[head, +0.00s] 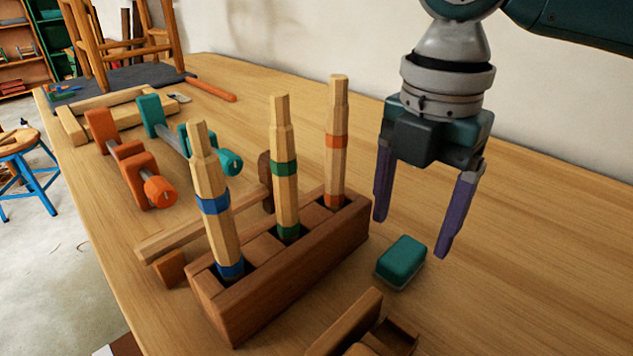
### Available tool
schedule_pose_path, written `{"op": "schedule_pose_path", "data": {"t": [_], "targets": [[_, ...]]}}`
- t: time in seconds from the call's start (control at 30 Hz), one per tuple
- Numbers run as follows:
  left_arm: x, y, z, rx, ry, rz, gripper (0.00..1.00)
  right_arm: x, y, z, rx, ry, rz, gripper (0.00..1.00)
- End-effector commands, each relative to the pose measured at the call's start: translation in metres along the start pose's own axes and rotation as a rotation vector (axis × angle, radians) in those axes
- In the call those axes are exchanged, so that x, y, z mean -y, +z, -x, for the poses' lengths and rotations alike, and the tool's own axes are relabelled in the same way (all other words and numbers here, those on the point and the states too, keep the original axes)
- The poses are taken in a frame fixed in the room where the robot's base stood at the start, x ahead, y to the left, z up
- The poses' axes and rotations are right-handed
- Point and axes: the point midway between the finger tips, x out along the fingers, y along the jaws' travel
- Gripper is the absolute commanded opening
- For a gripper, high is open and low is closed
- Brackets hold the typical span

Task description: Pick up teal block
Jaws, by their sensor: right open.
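The teal block (401,261) lies on the wooden table, just right of a dark wooden holder. It is a small rounded block with a paler lower edge. My right gripper (411,238) hangs above the table with its two purple fingers apart and nothing between them. In the picture the fingertips are above and to either side of the teal block, with the block showing just below them. The exact height of the fingertips above the table is hard to tell. My left gripper is not in view.
The wooden holder (295,272) holds three upright pegs with blue, green and orange bands. Wooden pieces (361,325) lie at the front. Orange clamps (131,165) and teal clamps (165,125) lie at left. A wooden stool (125,40) stands at the back. The table's right side is clear.

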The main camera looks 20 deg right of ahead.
Motion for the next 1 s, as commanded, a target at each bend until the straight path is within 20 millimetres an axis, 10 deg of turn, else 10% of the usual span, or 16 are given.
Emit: {"op": "schedule_pose_path", "data": {"t": [0.5, 1.0], "targets": [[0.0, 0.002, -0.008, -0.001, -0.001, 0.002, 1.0, 0.002, 0.0, -0.041, 0.001, 0.001, 0.0, 0.8], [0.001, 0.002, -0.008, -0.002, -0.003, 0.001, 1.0, 0.002, 0.0, -0.041, 0.001, 0.001, 0.0, 0.25]]}}
